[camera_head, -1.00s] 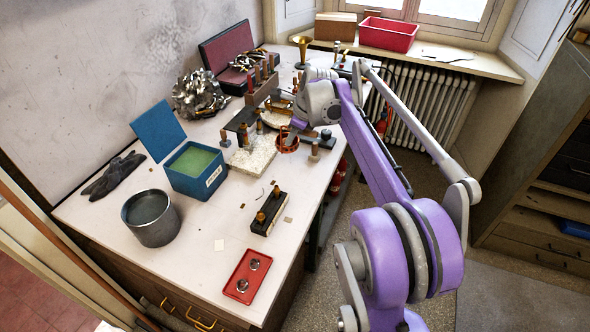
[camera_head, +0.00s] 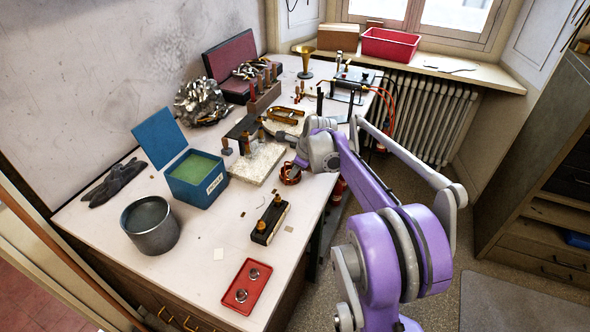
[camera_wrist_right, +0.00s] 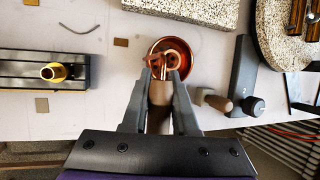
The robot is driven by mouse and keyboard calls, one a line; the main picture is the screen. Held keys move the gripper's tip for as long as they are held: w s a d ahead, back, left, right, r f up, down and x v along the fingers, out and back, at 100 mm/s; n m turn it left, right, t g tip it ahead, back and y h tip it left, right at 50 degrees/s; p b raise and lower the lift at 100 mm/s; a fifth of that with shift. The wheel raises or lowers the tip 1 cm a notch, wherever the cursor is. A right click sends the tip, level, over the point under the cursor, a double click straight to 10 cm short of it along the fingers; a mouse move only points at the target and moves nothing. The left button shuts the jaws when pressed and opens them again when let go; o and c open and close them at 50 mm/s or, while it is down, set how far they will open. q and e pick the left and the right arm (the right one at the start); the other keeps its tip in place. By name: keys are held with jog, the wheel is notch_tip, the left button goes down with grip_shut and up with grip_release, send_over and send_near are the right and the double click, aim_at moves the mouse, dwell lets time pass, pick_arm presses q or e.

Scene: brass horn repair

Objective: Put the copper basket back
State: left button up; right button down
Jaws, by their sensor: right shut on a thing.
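The copper basket (camera_head: 290,174) is a small round coppery dish near the right edge of the white bench, in front of the speckled slab. It also shows in the right wrist view (camera_wrist_right: 185,63), with a curled copper piece over it. My right gripper (camera_wrist_right: 163,78) is shut on the basket's tan handle (camera_wrist_right: 159,95), with the bowl just beyond the fingertips. In the head view the fingers are mostly hidden by my wrist. I cannot tell whether the basket touches the bench. My left gripper is not in view.
A speckled slab (camera_head: 262,168) lies behind the basket. A dark block with brass pegs (camera_head: 269,222) is in front. A blue box (camera_head: 195,185), metal pot (camera_head: 150,232) and red tray (camera_head: 247,285) stand left and nearer. A wooden peg (camera_wrist_right: 218,102) is close right of the fingers.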

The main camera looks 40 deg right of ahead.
jog(key=c, duration=1.1)
grip_release()
jog(key=shift+f, duration=0.15)
jog(key=shift+c, duration=0.2)
jog(key=o, duration=0.5)
jog(key=shift+c, duration=0.2)
jog(key=v, duration=1.2)
jog(key=shift+r+p, duration=0.25)
jog(key=shift+p, duration=0.1)
